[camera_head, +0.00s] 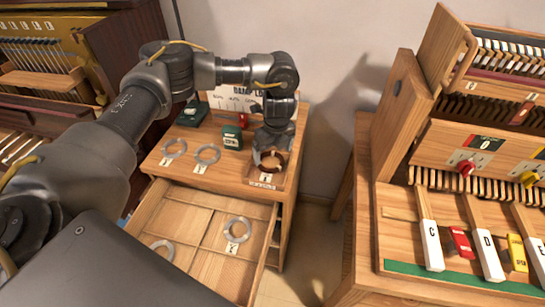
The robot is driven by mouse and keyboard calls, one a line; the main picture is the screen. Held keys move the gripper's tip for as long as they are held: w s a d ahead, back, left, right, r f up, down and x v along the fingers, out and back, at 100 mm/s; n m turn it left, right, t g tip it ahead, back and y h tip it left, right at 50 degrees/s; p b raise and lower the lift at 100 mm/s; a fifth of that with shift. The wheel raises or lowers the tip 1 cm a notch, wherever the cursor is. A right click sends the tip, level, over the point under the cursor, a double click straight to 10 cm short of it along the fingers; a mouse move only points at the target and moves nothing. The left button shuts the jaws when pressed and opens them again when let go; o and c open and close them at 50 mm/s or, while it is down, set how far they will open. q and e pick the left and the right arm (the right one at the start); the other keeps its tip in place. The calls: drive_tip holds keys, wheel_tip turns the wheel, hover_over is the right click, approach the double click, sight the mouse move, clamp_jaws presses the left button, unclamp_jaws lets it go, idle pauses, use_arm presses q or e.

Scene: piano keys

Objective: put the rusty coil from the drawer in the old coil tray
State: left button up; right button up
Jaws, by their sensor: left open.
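The rusty coil (271,169) is a dark brown ring on the right part of the wooden cabinet top, in the old coil tray (265,179). A small label shows at the tray's front. My left gripper (271,152) points down right over the coil, with its fingers open. The fingers partly hide the coil, and I cannot tell whether they touch it. The drawer (184,240) below is pulled open. It holds a silvery coil (237,229) with a tag on the right and another silvery coil (161,250) at the lower left. My right gripper is not in view.
Two silvery coils (207,154) lie on the cabinet top left of the tray. Green boxes (232,137) and a sign stand behind them. A wooden key stand (460,240) with lettered keys fills the right. A gap of floor separates it from the cabinet.

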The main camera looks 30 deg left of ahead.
use_arm(q)
wheel_tip(320, 180, up, 8)
drive_tip(key=shift+s+d, duration=0.25)
drive_tip(key=shift+d, duration=0.2)
